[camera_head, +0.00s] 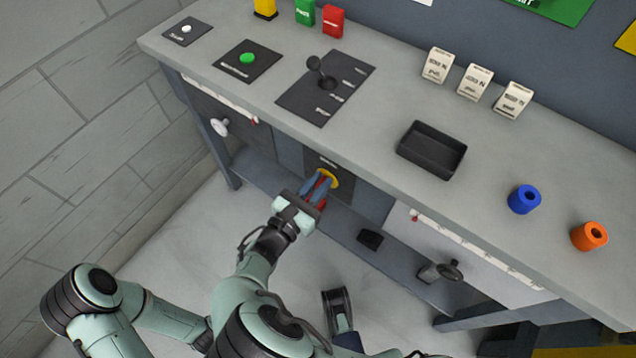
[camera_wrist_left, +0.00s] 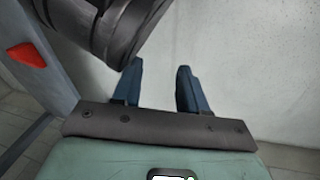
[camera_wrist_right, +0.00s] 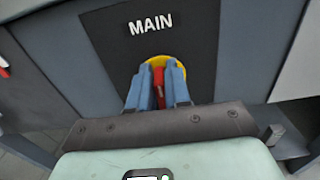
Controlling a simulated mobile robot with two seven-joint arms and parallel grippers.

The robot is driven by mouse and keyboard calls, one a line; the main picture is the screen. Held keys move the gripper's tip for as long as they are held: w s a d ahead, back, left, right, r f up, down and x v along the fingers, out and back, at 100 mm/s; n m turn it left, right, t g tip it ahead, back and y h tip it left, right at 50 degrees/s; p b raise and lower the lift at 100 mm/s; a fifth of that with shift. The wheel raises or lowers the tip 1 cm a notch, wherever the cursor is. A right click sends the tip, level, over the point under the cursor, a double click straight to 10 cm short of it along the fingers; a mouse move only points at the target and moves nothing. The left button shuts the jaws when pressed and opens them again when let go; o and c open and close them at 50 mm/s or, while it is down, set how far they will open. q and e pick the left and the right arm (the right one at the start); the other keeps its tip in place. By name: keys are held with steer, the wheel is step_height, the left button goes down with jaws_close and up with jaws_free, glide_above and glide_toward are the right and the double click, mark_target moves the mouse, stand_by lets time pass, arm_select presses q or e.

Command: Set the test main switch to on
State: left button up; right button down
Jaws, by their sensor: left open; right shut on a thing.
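The main switch is on a dark panel labelled MAIN (camera_wrist_right: 205,35) on the bench front. It has a yellow round plate (camera_wrist_right: 181,66) and a red handle (camera_wrist_right: 158,88). In the head view the yellow plate (camera_head: 333,180) shows just beyond my right gripper (camera_head: 318,187). My right gripper, also in the right wrist view (camera_wrist_right: 156,88), is shut on the red handle, one blue finger on each side. The fingers hide part of the handle, and its exact setting cannot be told.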

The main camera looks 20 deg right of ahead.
steer(key=shift+s+d+m+p, duration=0.1)
steer(key=shift+s+m+p, duration=0.05)
steer(key=shift+m+p, duration=0.75)
arm_select(q)
steer(key=s+d+r+p, duration=0.2)
steer(key=d+r, duration=0.1)
steer(key=r, duration=0.3)
steer(key=shift+m+g+h+p, duration=0.3)
steer(key=shift+h+p, duration=0.05)
steer(key=shift+h, duration=0.05)
arm_select(e)
steer(key=m, duration=0.5)
steer(key=f+m, duration=0.1)
steer(key=m, duration=0.4)
steer(key=s+f+m, duration=0.1)
steer(key=m, duration=0.4)
steer(key=shift+s+d+m, duration=0.1)
steer(key=shift+d+m, duration=0.2)
steer(key=shift+d, duration=0.1)
arm_select(q)
steer(key=shift+s, duration=0.1)
arm_select(e)
steer(key=c, duration=1.2)
jaws_free()
steer(key=shift+o, duration=0.2)
